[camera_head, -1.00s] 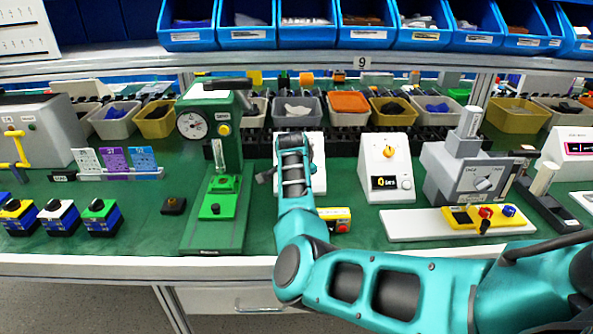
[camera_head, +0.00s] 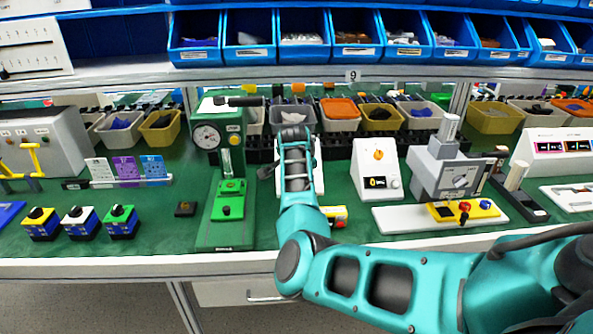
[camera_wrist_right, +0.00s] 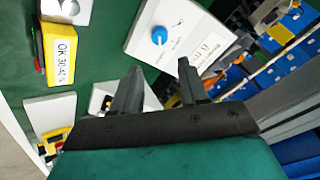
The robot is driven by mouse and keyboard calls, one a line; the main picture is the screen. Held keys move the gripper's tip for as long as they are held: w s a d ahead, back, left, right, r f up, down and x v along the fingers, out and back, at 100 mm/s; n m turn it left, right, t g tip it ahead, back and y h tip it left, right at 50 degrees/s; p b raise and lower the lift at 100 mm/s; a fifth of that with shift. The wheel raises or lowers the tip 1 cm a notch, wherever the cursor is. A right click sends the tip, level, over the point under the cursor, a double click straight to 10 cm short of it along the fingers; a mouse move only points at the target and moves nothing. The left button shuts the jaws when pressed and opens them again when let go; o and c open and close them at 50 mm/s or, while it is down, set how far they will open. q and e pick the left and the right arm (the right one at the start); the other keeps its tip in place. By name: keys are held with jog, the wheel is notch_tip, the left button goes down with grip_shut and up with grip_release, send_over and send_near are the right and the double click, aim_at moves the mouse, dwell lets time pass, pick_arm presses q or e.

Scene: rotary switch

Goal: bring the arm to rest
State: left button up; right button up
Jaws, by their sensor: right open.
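My right arm reaches over the bench in the head view, its wrist (camera_head: 294,165) in front of a white panel (camera_head: 318,165) that it largely hides. The fingers of my right gripper are mostly hidden there. In the right wrist view my right gripper (camera_wrist_right: 158,82) is open, with nothing between its two dark fingers. Beyond the fingertips is a white panel with a blue rotary knob (camera_wrist_right: 159,35), apart from them. A white box with an orange knob (camera_head: 378,155) and a small display stands right of the arm in the head view. My left gripper is not in view.
A green press (camera_head: 225,180) stands left of the arm. A grey device (camera_head: 450,170) and a yellow panel with coloured knobs (camera_head: 463,211) are to the right. A small yellow block (camera_head: 335,216) lies close by the arm. Bins (camera_head: 343,114) line the back.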

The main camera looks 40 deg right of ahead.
jog(key=shift+s+a+r, duration=0.1)
jog(key=shift+s+r, duration=0.1)
jog(key=shift+r, duration=0.1)
dwell(0.4)
jog(key=shift+n+g+h, duration=0.5)
jog(key=shift+n, duration=0.4)
jog(key=s+f, duration=0.1)
jog(key=s, duration=0.1)
jog(key=s+d+f, duration=0.1)
jog(key=s, duration=0.1)
jog(key=s+d+f, duration=0.1)
jog(key=s, duration=0.1)
jog(key=shift+s+d+f, duration=0.15)
jog(key=shift+s+f, duration=0.2)
jog(key=shift+s, duration=0.05)
jog(key=s+a+f+n+g+y, duration=0.1)
jog(key=s+a+f+n+y, duration=0.15)
jog(key=s+a+n, duration=0.9)
jog(key=s+a+f+n+g+y, duration=0.15)
jog(key=s+a+n+y, duration=0.3)
jog(key=s+a, duration=1.35)
jog(key=w+d+f+n+t+y, duration=0.1)
jog(key=w+f+t, duration=0.2)
jog(key=f+t, duration=0.4)
jog(key=shift+w+d+f+t, duration=0.15)
jog(key=shift+f+t, duration=0.2)
jog(key=shift+f, duration=0.85)
